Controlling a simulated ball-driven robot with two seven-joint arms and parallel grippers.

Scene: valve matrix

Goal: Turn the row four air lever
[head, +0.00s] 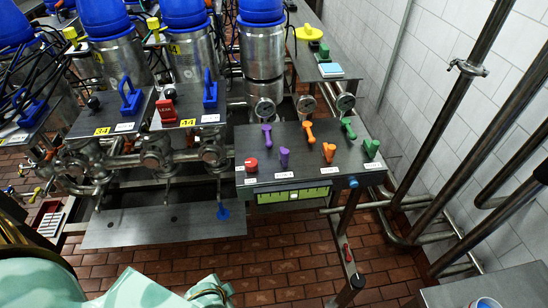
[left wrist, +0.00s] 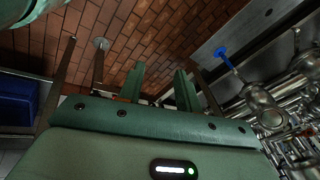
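A dark control panel (head: 300,178) in the head view carries a red knob (head: 252,165) and two rows of coloured levers. The back row has a purple lever (head: 267,135), an orange lever (head: 309,132) and a green lever (head: 348,128). The front row has a purple lever (head: 284,157), an orange lever (head: 329,152) and a green lever (head: 371,149). Their labels are too small to read, so I cannot tell which is the air lever. My left gripper (left wrist: 158,88) is open and empty in the left wrist view, above the brick floor. My right gripper is not visible.
A blue valve handle (head: 223,211) hangs low; one also shows in the left wrist view (left wrist: 223,56). Steel pipes (head: 440,130) stand at right. Brick floor (head: 270,265) lies open in front.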

